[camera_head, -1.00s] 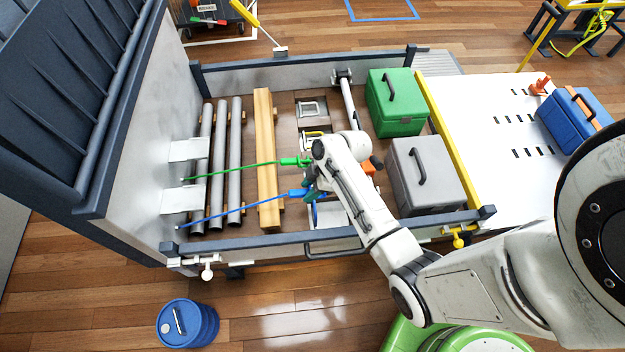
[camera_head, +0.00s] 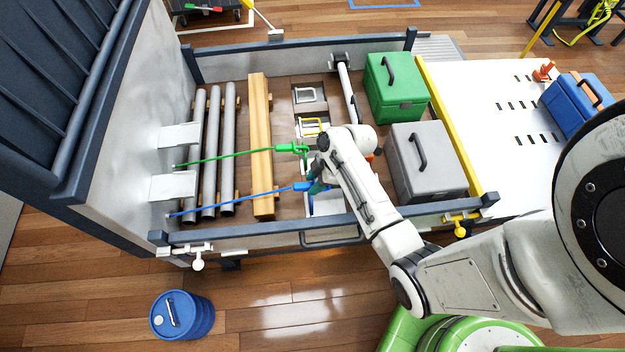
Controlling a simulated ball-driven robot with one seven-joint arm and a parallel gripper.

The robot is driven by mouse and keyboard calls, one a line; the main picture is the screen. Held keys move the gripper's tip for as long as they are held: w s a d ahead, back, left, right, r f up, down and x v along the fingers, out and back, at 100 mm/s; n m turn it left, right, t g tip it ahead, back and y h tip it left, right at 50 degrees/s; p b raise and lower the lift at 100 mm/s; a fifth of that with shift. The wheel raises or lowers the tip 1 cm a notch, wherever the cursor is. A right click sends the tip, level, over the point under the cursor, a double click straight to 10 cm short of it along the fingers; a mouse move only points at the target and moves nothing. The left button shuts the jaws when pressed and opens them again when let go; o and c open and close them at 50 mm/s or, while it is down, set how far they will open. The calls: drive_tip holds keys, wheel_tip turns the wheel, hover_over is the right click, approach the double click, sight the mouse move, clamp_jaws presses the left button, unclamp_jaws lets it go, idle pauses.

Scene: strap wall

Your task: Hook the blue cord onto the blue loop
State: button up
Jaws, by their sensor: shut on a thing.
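The blue cord (camera_head: 235,202) stretches from the lower left of the cargo bed, across the pipes and the wooden beam, to its blue hook end (camera_head: 303,187). My gripper (camera_head: 314,188) is shut on that blue end, low over the bed floor. My forearm and wrist hide most of the fingers. The blue loop cannot be made out clearly; it may be hidden behind my gripper. A green cord (camera_head: 225,158) runs above the blue one to a green hook (camera_head: 293,148), which sits at a green loop (camera_head: 303,152).
Grey pipes (camera_head: 212,140) and a wooden beam (camera_head: 261,120) lie in the bed. A green case (camera_head: 392,95) and a grey case (camera_head: 440,178) stand to the right. The near rail (camera_head: 270,231) edges the bed.

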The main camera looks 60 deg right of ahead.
sight(300, 189)
drive_tip(key=shift+f+b, duration=1.35)
drive_tip(key=shift+f, duration=0.65)
drive_tip(key=shift+w+a, duration=0.15)
drive_tip(key=shift+w, duration=0.1)
drive_tip(key=shift+w+a, duration=0.65)
drive_tip(key=shift+w, duration=0.2)
drive_tip(key=shift+w+a, duration=0.15)
drive_tip(key=shift+a, duration=0.05)
drive_tip(key=shift+w+a, duration=0.35)
drive_tip(key=shift+w, duration=0.1)
drive_tip(key=o, duration=1.2)
